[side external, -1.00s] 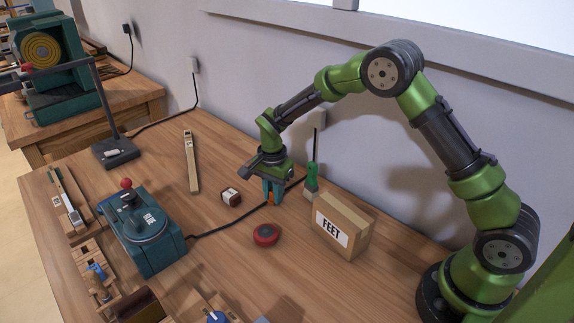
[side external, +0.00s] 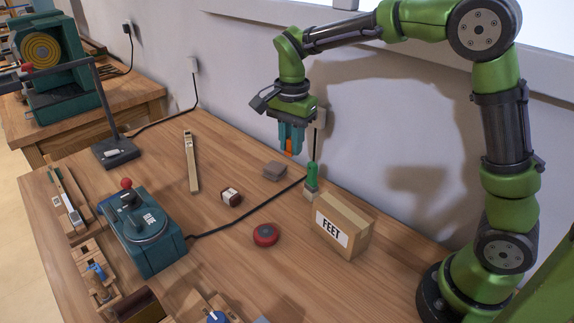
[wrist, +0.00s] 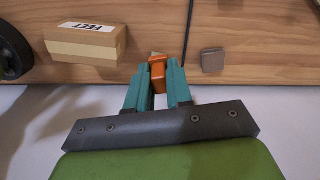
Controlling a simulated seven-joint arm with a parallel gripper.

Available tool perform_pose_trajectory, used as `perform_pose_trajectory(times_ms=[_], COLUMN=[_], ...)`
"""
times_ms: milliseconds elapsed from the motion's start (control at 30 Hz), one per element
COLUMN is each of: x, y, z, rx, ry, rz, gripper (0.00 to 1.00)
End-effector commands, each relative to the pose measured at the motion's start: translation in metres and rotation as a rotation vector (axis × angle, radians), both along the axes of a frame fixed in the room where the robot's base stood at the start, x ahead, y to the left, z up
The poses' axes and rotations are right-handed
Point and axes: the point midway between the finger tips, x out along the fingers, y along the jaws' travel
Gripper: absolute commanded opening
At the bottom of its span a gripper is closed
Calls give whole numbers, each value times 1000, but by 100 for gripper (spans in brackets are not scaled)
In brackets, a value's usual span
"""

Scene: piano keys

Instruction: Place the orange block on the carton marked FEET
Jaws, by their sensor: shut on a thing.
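My gripper (side external: 290,152) is shut on the orange block (side external: 289,145) and holds it in the air above the back of the bench. In the wrist view the orange block (wrist: 157,75) sits between the two teal fingers of my gripper (wrist: 157,78). The carton marked FEET (side external: 342,228) stands on the bench to the right of and below my gripper, its label facing front and its top bare. The carton also shows at the upper left of the wrist view (wrist: 85,46).
A green-handled tool (side external: 312,178) stands upright between my gripper and the carton.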

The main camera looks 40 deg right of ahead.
Motion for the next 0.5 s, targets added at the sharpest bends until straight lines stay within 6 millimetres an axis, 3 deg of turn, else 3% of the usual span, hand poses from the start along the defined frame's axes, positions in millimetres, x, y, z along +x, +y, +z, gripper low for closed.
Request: perform_pose_trajectory(times_ms=[100, 300, 500], x=[-46, -111, -141], y=[-5, -11, -13], z=[17, 16, 1], rx=[2, 0, 0], ry=[-3, -1, 1], rz=[-44, -118, -166], gripper=[0, 0, 0])
